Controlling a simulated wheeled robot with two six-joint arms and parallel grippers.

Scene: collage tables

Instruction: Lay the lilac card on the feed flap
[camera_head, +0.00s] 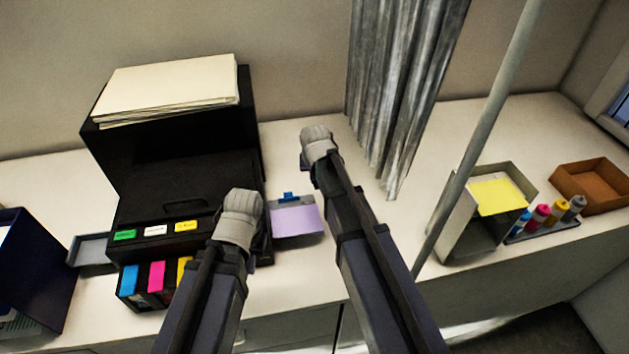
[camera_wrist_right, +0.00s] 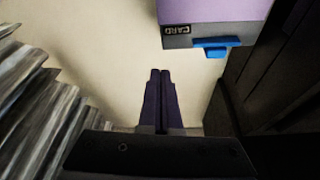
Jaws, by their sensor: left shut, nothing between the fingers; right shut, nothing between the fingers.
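The lilac card (camera_head: 298,221) lies flat on the grey feed flap (camera_head: 284,204) at the right side of the black printer. In the right wrist view the card (camera_wrist_right: 215,12) covers most of the flap (camera_wrist_right: 184,41), which bears the word CARD and a blue tab (camera_wrist_right: 216,46). My left gripper (camera_head: 251,261) is over the printer's front right edge, left of the card; it is shut and empty. My right gripper (camera_wrist_right: 160,72) is shut and empty, above bare table behind the flap and apart from the card. Its fingers are mostly hidden in the head view.
The printer (camera_head: 165,165) carries a paper stack (camera_head: 165,88) and colour cartridges. A grey box (camera_head: 455,225) with a yellow card (camera_head: 498,196) stands at right, beside several bottles and a brown tray (camera_head: 590,190). A grey curtain (camera_head: 400,80) hangs behind; a slanted pole (camera_head: 485,130) crosses the right side.

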